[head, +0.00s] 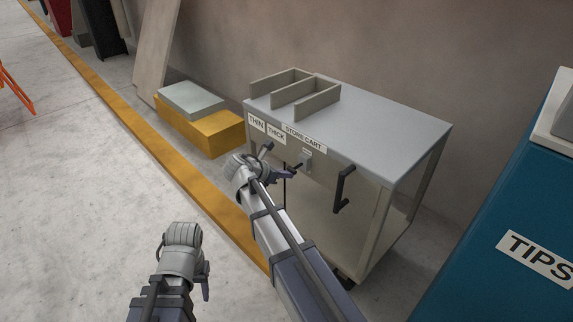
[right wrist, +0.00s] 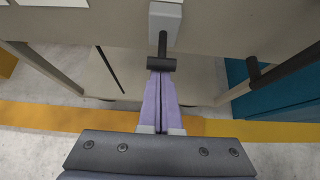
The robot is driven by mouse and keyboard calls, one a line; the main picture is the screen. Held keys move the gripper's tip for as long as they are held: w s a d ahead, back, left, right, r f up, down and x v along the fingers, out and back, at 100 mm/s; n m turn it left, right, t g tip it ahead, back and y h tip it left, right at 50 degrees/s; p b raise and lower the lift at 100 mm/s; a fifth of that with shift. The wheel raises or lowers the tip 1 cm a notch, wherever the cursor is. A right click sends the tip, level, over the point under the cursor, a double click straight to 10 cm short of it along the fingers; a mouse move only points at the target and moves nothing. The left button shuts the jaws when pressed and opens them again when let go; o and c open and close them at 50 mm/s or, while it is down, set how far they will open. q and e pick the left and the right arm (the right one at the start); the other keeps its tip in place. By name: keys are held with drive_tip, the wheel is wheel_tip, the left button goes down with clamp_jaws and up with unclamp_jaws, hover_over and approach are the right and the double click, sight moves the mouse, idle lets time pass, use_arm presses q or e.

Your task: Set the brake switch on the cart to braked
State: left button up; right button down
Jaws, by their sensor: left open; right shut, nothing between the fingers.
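The store cart (head: 395,130) stands against the wall, with its labelled front facing me. The brake switch (head: 307,156) is a pale plate on that front, with a dark lever. In the right wrist view the switch (right wrist: 166,18) is at the top, and its lever (right wrist: 162,62) ends in a short dark crossbar. My right gripper (head: 285,172) is at the switch, shut and empty. Its purple fingertips (right wrist: 161,76) meet the crossbar in the picture; I cannot tell whether they touch it. My left gripper (head: 183,236) is low on the left, away from the cart and open.
A dark handle (head: 343,190) sticks out of the cart front, right of the switch. Slots (head: 295,90) stand on the cart top. A yellow box (head: 205,130) is left of the cart. A teal cabinet (head: 500,210) is at the right.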

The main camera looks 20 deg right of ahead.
wheel_tip(320, 180, up, 3)
drive_tip(key=y+p, duration=0.1)
drive_tip(key=p, duration=0.1)
drive_tip(key=g+y+p, duration=0.1)
drive_tip(key=p, duration=0.2)
drive_tip(key=shift+w+d+f+y, duration=0.1)
drive_tip(key=shift+d+y, duration=0.05)
drive_tip(key=shift+y, duration=0.25)
use_arm(q)
wheel_tip(320, 180, up, 7)
drive_tip(key=shift+p, duration=0.3)
drive_tip(key=shift+d+r, duration=0.1)
drive_tip(key=shift+r, duration=0.1)
use_arm(e)
drive_tip(key=shift+d+r, duration=0.1)
drive_tip(key=shift+r, duration=0.1)
drive_tip(key=p, duration=0.4)
approach(291, 169)
drive_tip(key=a+f, duration=0.1)
drive_tip(key=a, duration=0.1)
use_arm(q)
drive_tip(key=shift+s+r+p, duration=0.1)
drive_tip(key=shift+r+p, duration=0.6)
drive_tip(key=shift+r, duration=1.9)
use_arm(e)
drive_tip(key=shift+s+a+r, duration=0.4)
drive_tip(key=shift+s+a, duration=0.2)
